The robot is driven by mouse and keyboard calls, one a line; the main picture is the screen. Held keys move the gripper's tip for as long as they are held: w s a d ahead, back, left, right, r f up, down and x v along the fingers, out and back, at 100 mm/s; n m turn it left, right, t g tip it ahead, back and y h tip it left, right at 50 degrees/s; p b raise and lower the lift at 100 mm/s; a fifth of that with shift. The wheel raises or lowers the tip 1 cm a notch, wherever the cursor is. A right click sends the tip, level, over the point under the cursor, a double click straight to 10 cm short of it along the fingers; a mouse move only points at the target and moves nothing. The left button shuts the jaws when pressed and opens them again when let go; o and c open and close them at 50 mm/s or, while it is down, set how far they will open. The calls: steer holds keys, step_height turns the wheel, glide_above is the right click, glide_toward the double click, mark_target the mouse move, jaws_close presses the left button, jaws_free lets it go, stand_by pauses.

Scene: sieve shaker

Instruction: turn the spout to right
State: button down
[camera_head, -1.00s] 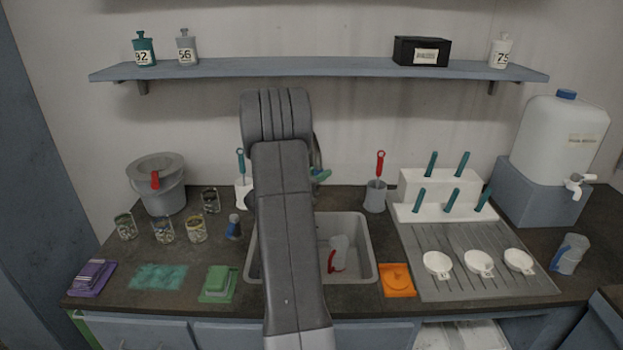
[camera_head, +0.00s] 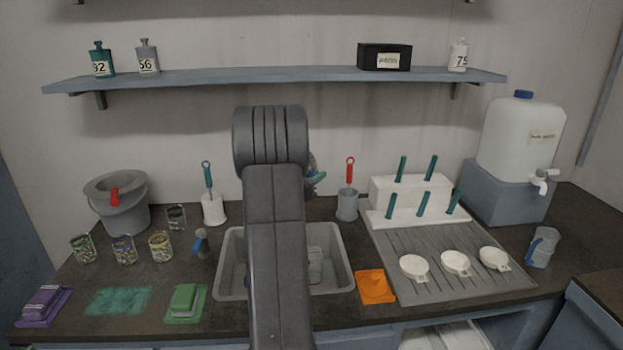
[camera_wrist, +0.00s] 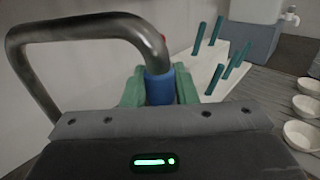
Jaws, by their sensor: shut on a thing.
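The spout (camera_wrist: 85,28) is a bent metal tube with a blue sleeve at its end, large in the wrist view. It arches from the left over to the blue end in the middle. My gripper (camera_wrist: 160,88) is shut on this blue end, with one green finger on each side. My arm hides most of the spout and tap there.
A red-handled brush in a grey holder (camera_head: 347,207) stands just right of my gripper. Further right are a white rack (camera_head: 395,193), a ribbed drainer (camera_head: 430,289) and a water canister (camera_head: 519,138). A shelf (camera_head: 280,78) runs along the wall above.

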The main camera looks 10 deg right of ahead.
steer(key=shift+d, duration=0.1)
steer(key=c, duration=1.2)
jaws_free()
steer(key=shift+d, duration=0.15)
steer(key=b+v, duration=0.2)
steer(key=v, duration=1.2)
steer(key=shift+w, duration=0.1)
steer(key=shift+w, duration=0.1)
steer(key=p+x, duration=0.2)
steer(key=x, duration=1.1)
steer(key=shift+w+d, duration=0.2)
steer(key=shift+d, duration=0.05)
steer(key=shift+a, duration=0.15)
steer(key=shift+s, duration=0.15)
